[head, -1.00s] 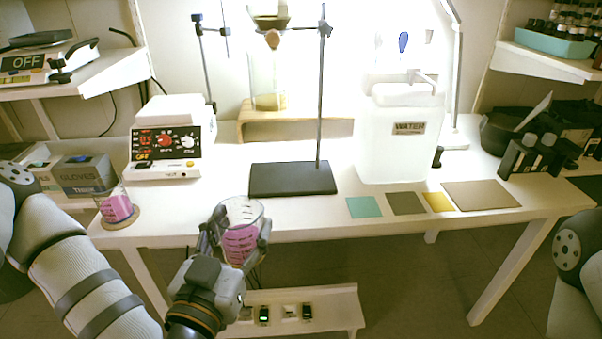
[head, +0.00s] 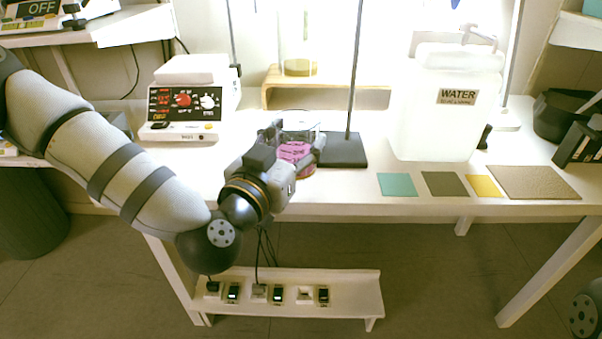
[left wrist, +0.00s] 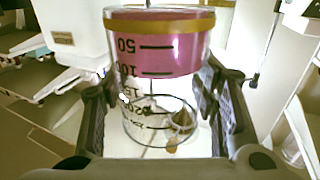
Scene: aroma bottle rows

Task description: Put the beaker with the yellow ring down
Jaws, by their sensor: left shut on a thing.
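The beaker with the yellow ring (head: 295,152) is clear and holds pink liquid. In the left wrist view the beaker (left wrist: 160,55) appears upside down in the picture, with the yellow ring (left wrist: 155,26) around its base and dark volume marks on its wall. My left gripper (head: 297,143) is shut on it, one finger on each side. My right gripper is out of view.
A hotplate device (head: 185,108) stands to the left and a water container (head: 445,110) to the right. Flat teal (head: 397,184), olive (head: 445,184), yellow (head: 483,186) and tan (head: 533,182) squares lie right of the beaker. A wooden riser (head: 355,97) is behind.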

